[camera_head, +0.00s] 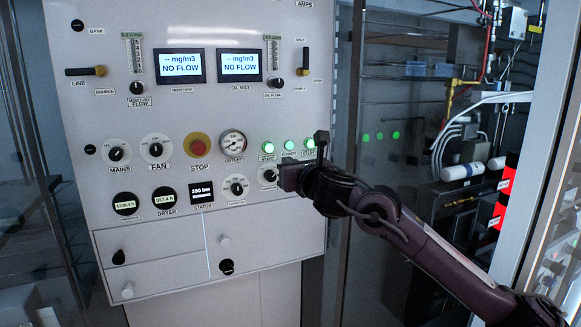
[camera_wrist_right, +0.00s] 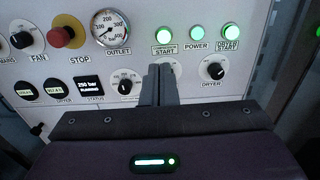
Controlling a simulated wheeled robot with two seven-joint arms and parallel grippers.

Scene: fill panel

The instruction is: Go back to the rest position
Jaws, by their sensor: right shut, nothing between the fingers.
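My right gripper (camera_head: 284,177) is in front of the lower right part of the white control panel (camera_head: 110,235), close to the dryer knob (camera_head: 270,176). In the right wrist view my right gripper (camera_wrist_right: 161,72) points at the panel with its fingers together and nothing between them. Its tips lie just below the lit green start button (camera_wrist_right: 164,36), between a selector knob (camera_wrist_right: 125,85) and the dryer knob (camera_wrist_right: 213,71). I cannot tell whether the fingertips touch the panel. The right arm reaches in from the lower right. My left gripper is out of view.
The panel also has a red stop button (camera_head: 197,147), an outlet gauge (camera_head: 233,143) and two screens reading NO FLOW (camera_head: 181,66). Several green lights glow. A metal frame post (camera_head: 346,130) stands right of the panel, with pipes and a white cylinder (camera_head: 462,172) beyond.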

